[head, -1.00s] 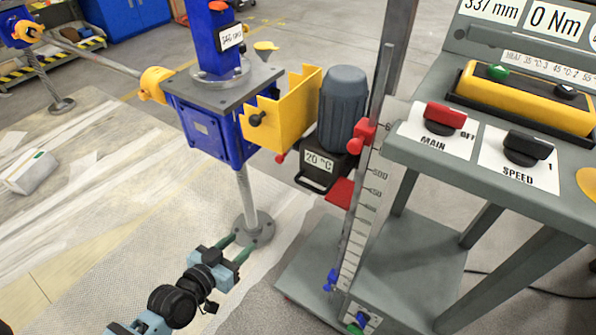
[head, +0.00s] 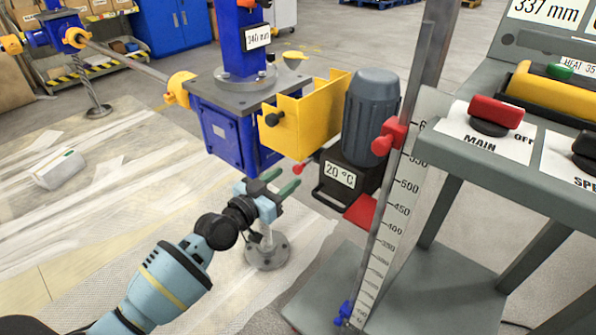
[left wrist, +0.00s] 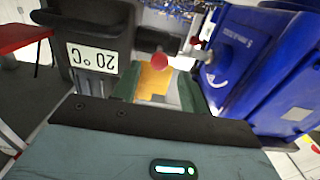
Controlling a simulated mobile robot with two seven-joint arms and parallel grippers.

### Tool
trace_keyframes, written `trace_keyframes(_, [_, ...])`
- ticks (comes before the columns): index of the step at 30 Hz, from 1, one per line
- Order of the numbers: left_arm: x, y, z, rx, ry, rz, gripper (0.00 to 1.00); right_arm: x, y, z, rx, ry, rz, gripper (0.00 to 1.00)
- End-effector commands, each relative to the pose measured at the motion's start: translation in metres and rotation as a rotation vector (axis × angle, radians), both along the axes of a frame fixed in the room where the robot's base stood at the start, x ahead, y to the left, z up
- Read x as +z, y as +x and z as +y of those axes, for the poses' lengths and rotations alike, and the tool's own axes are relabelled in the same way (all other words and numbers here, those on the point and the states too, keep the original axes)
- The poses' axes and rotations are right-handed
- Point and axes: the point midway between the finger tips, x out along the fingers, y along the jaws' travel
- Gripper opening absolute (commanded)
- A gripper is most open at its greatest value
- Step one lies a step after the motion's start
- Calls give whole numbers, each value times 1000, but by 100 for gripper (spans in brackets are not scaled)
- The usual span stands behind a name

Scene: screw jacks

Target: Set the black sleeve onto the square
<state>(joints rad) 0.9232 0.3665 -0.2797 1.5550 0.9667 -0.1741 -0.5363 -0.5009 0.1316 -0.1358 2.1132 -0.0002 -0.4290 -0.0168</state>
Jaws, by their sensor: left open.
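A grey motor (head: 371,115) sits on a black carriage marked 20 °C (head: 340,175). My left gripper (head: 280,181) is open below the guard, between gearbox and carriage. In the left wrist view its green fingers (left wrist: 158,85) are apart with nothing between them. Beyond them a dark cylindrical part (left wrist: 155,40), possibly the black sleeve, lies between carriage and blue gearbox (left wrist: 250,60), near a red knob (left wrist: 160,60). I cannot make out the square. My right gripper is not in view.
A ruler post (head: 395,220) with red and blue clamps stands right of the motor. The grey control bench (head: 450,155) with a red MAIN switch (head: 495,115) is at the right. Pale sheeting and a white box (head: 58,170) lie on the floor at left.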

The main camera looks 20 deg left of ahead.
Motion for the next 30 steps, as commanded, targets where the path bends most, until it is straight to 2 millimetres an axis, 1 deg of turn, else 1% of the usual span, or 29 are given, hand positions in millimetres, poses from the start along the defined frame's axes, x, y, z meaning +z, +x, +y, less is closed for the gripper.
trace_keyframes(1, [-1,8,-3,0,-2,0,43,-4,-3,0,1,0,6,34])
trace_keyframes(3, [-2,18,-7,0,-2,1,43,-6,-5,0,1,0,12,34])
trace_keyframes(9, [-2,41,-15,-1,-1,1,43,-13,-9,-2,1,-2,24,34])
trace_keyframes(15, [-1,50,-19,-1,1,2,43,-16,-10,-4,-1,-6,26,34])
trace_keyframes(23, [-1,50,-19,-1,1,2,43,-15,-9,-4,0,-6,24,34])
trace_keyframes(30, [-1,50,-19,-1,1,2,12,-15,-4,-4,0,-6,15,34])
